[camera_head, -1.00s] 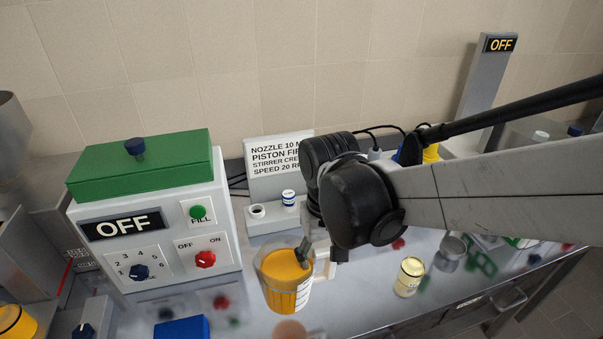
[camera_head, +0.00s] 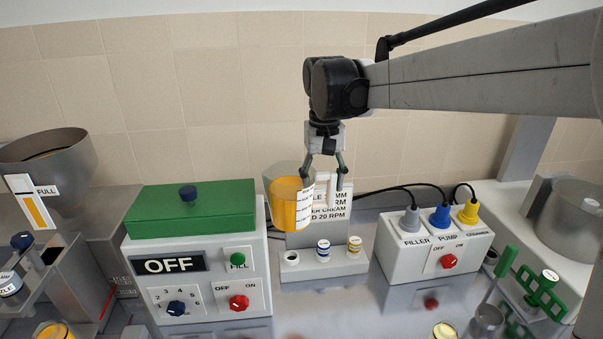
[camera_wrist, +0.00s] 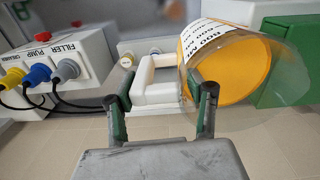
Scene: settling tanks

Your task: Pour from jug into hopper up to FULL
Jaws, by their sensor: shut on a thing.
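The jug (camera_head: 283,203) is clear-walled, with orange contents and a white printed label. It is raised in front of the sign at the back of the bench, roughly upright. My gripper (camera_head: 325,174) reaches down from above and is shut on the jug's white handle, which shows between the fingers in the wrist view (camera_wrist: 160,88). The orange surface lies below the jug's rim in the wrist view. The hopper (camera_head: 75,158) is a grey metal funnel at the far left, apart from the jug. Its white gauge (camera_head: 24,191) has an orange bar and a FULL label; the exact level is unclear.
A grey control box with a green lid (camera_head: 190,208) reads OFF and stands between jug and hopper. A filler and pump socket box (camera_head: 433,245) with plugs and cables stands right. Small capped jars on a holder (camera_head: 324,268) sit below the jug.

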